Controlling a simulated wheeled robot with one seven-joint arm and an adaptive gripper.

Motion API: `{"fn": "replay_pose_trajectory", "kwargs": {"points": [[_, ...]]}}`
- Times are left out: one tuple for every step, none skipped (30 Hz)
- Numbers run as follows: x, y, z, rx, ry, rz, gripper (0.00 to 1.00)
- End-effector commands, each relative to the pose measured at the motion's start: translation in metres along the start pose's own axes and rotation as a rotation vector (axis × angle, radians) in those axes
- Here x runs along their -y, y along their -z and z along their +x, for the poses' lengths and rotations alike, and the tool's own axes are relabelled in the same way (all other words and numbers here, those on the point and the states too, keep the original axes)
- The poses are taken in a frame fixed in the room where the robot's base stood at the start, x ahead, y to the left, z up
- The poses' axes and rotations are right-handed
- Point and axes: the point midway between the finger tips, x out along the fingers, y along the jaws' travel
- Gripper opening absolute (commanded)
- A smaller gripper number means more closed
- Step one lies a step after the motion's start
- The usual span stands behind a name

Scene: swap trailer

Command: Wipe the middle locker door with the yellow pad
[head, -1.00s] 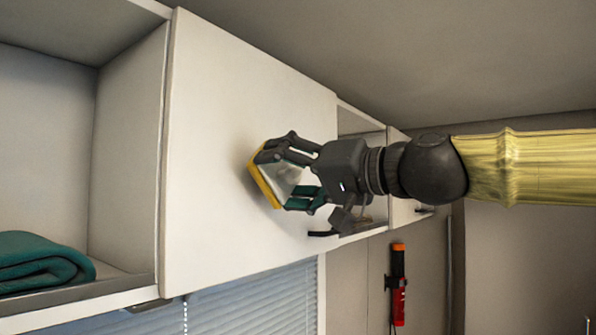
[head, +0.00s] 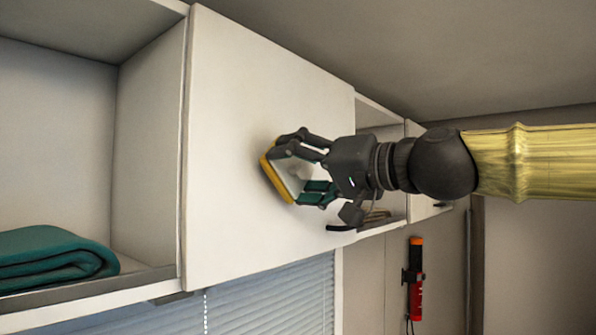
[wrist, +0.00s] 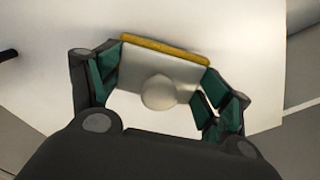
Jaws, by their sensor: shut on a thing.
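The middle locker door (head: 235,120) is a plain white panel, shut, between two open compartments. The yellow pad (head: 275,180) has a pale grey back with a round knob. My gripper (head: 296,172) is shut on the pad's grey back, and the pad's yellow face is turned to the door. In the wrist view the pad (wrist: 165,50) sits between the green-padded fingers of my gripper (wrist: 160,85). The yellow face looks to be at the door's surface, right of its middle; firm contact cannot be told.
An open compartment at left holds a folded teal towel (head: 50,258). Another open compartment lies behind my wrist, with something tan (head: 376,217) in it. Window blinds (head: 280,300) are below the door. A red and black torch-like object (head: 415,280) hangs on the wall.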

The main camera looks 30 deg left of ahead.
Motion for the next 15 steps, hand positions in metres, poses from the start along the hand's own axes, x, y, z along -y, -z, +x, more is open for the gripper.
{"fn": "replay_pose_trajectory", "kwargs": {"points": [[0.0001,0.0000,0.0007,0.000,0.000,0.000,0.59],[0.0001,0.0000,0.0010,0.000,0.000,0.000,0.59],[0.0001,-0.0001,0.0016,0.000,0.000,0.000,0.59],[0.0000,-0.0001,0.0021,0.000,0.000,0.000,0.59],[0.0001,-0.0001,0.0026,0.000,0.000,0.000,0.59],[0.0001,-0.0002,0.0033,0.000,0.000,0.000,0.59],[0.0000,-0.0002,0.0037,0.000,0.000,0.000,0.59],[0.0000,-0.0002,0.0042,0.000,0.000,0.000,0.59],[0.0000,-0.0003,0.0048,0.000,0.000,0.000,0.59],[0.0001,-0.0003,0.0053,0.000,0.000,0.000,0.59],[0.0000,-0.0003,0.0057,0.000,0.000,0.000,0.59],[0.0001,-0.0003,0.0063,0.000,0.000,0.000,0.59],[0.0001,-0.0003,0.0068,0.000,0.000,0.000,0.59],[0.0001,-0.0003,0.0072,0.000,0.000,0.000,0.59],[0.0000,-0.0002,0.0078,0.000,0.000,0.000,0.59]]}}
